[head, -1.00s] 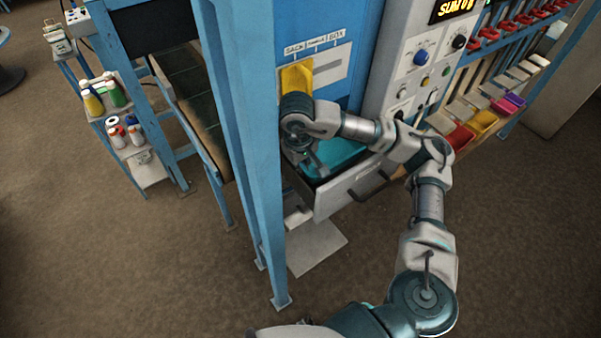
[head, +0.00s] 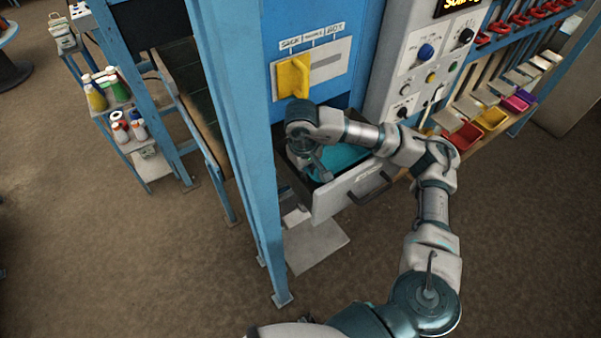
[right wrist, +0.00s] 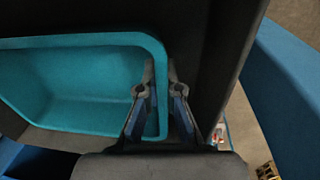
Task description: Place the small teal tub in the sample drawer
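The small teal tub (head: 346,157) is within the open sample drawer (head: 345,194), partly hidden by my right arm. I cannot tell whether it rests on the drawer floor. In the right wrist view the tub (right wrist: 85,85) fills the left side, its inside empty. My right gripper (right wrist: 161,80) has one finger on each side of the tub's end wall, close against it, and looks shut on it. In the head view the right gripper (head: 318,170) points down at the drawer's left end. My left gripper is not in view.
A blue post (head: 245,150) stands close to the left of the drawer. A yellow handle (head: 293,76) sits on the blue cabinet above it. A control panel (head: 425,70) and coloured bins (head: 490,118) are to the right. Bottles (head: 110,92) stand on a shelf cart at left.

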